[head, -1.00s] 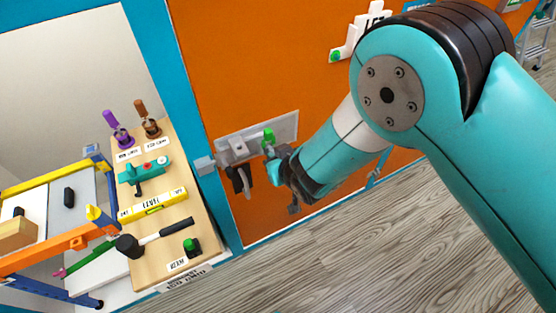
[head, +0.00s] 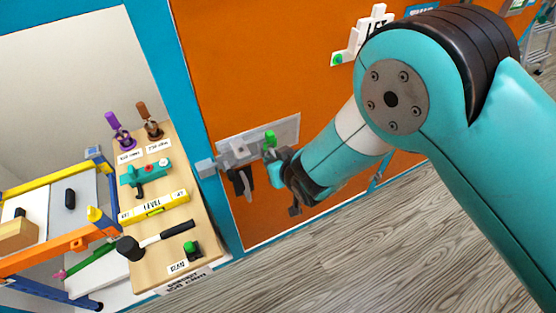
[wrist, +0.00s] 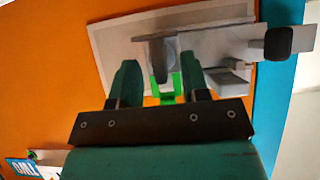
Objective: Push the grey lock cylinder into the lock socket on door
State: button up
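A grey metal lock plate (head: 289,130) is fixed to the orange door (head: 262,65), with grey lock blocks at its left. In the wrist view the plate (wrist: 112,48) lies ahead of my gripper (wrist: 157,75). A grey piece (wrist: 157,48), which looks like the lock cylinder, sits against the plate. A green part (wrist: 172,85) shows just below it, between my fingers. The fingers are apart, with a gap visible on the left. In the head view my gripper (head: 275,170) is just below the green part (head: 270,138). The socket opening and the cylinder's depth cannot be made out.
A wooden tool shelf (head: 206,236) with a hammer (head: 130,246), a level (head: 155,206) and clamps stands left of the blue door frame (head: 190,100). A white label block (head: 368,38) is higher on the door. The wooden floor (head: 370,250) at lower right is clear.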

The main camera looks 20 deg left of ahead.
jog(key=b+v, duration=0.3)
jog(key=v, duration=1.4)
jog(key=w+d+r+m+g+h, duration=0.2)
jog(key=w+d+r+m+h, duration=0.15)
jog(key=d+r, duration=0.5)
jog(key=s+d+r+g, duration=0.5)
jog(key=s+d+r, duration=0.5)
jog(key=s+d, duration=0.2)
jog(key=shift+d+n+h+p, duration=0.35)
jog(key=shift+d+p, duration=0.1)
jog(key=shift+d, duration=0.3)
